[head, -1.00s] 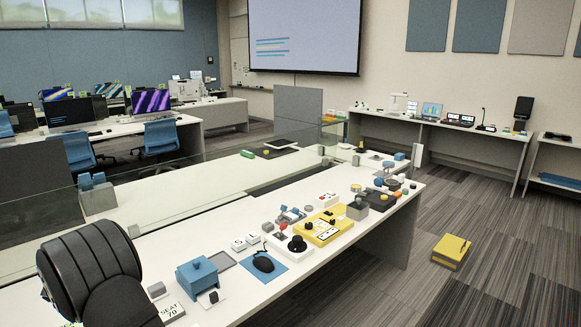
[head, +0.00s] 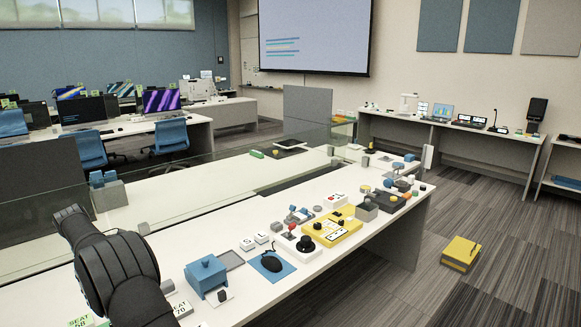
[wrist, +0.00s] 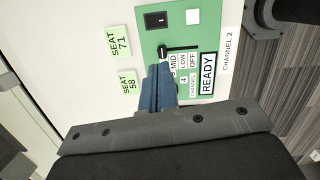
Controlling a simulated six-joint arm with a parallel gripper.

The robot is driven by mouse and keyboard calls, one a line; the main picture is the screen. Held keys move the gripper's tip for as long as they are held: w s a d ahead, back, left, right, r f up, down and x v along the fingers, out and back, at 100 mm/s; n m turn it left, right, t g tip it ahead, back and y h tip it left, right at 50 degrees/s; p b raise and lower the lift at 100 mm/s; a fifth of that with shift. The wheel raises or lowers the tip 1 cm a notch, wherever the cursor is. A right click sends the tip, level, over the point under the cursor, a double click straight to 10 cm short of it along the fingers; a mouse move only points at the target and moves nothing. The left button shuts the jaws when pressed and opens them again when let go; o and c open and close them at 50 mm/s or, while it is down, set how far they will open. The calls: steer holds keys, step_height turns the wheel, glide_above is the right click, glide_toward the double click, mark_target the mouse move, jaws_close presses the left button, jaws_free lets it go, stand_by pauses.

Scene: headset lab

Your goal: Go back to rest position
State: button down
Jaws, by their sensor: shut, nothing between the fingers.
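My gripper (wrist: 158,88) shows in the wrist view with its blue fingers together and nothing between them. It is over a green panel (wrist: 157,34), with the fingertips just below a black lever or slider (wrist: 178,48) in the picture. Whether they touch the panel cannot be told. The panel carries a black rocker switch (wrist: 157,20), a white square button (wrist: 193,17), MID, LOW and OFF labels and a READY plate (wrist: 208,73). In the head view my black arm fills the lower left, and my fingers are not visible there.
Tags for seat 71 (wrist: 119,43) and seat 58 (wrist: 128,82) lie beside the panel. A glass screen runs behind.

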step_height(320, 180, down, 8)
steer(key=s+a+m+g+y, duration=0.1)
steer(key=a+m+g, duration=0.1)
step_height(320, 180, up, 10)
steer(key=shift+w+a+f, duration=0.1)
steer(key=shift+f, duration=1.25)
steer(key=shift+a+f, duration=0.1)
steer(key=shift+f, duration=1.2)
